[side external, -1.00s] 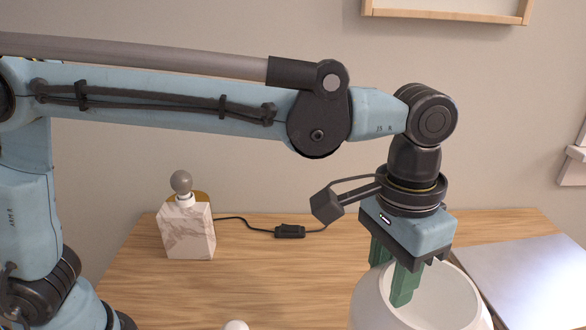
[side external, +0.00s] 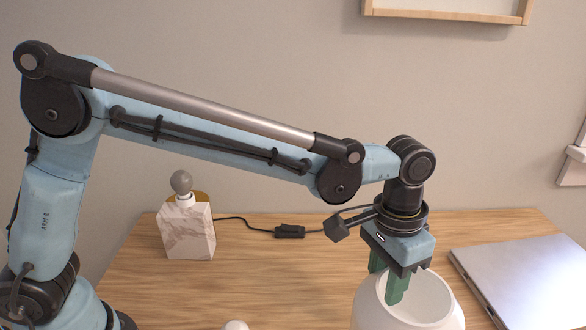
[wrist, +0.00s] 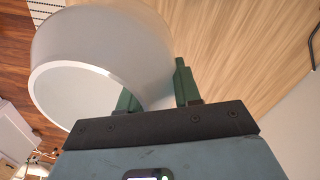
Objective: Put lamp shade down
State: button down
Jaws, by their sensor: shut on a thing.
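The white round lamp shade (side external: 427,300) is at the lower right of the side view, its open rim facing up and its lower part cut off by the frame. It also fills the upper left of the wrist view (wrist: 120,42). My gripper (side external: 386,280) points down with its green fingers on either side of the shade's wall at the rim. It is shut on that wall. In the wrist view the fingers (wrist: 155,92) straddle the rim. Whether the shade touches the desk cannot be seen. The marble lamp base (side external: 188,232) with a grey bulb stands upright at the desk's back left.
A closed silver laptop (side external: 525,275) lies on the wooden desk (side external: 270,282) at the right, close to the shade. A black cord with an inline switch (side external: 289,231) runs behind. A small white round object (side external: 236,325) shows at the bottom edge. The desk's middle is clear.

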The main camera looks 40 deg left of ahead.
jog(key=shift+f, duration=0.1)
jog(key=c, duration=0.8)
grip_release()
jog(key=r, duration=1.1)
jog(key=shift+w+a+r, duration=0.15)
jog(key=shift+a+r, duration=0.1)
jog(key=s+a+n+t, duration=0.2)
jog(key=a+t, duration=0.2)
jog(key=a, duration=1.1)
jog(key=s+a+f+n+t, duration=0.1)
jog(key=s+a+f, duration=0.1)
jog(key=a, duration=0.1)
jog(key=s+a+f+t, duration=0.1)
jog(key=s+a+f, duration=0.1)
jog(key=a+f, duration=0.1)
jog(key=s+a+f+n+t, duration=0.1)
jog(key=s+a+f, duration=0.1)
jog(key=a, duration=0.3)
jog(key=shift+s+a+f+n+y, duration=0.25)
jog(key=shift+s+f+n+y, duration=0.1)
jog(key=shift+f, duration=0.1)
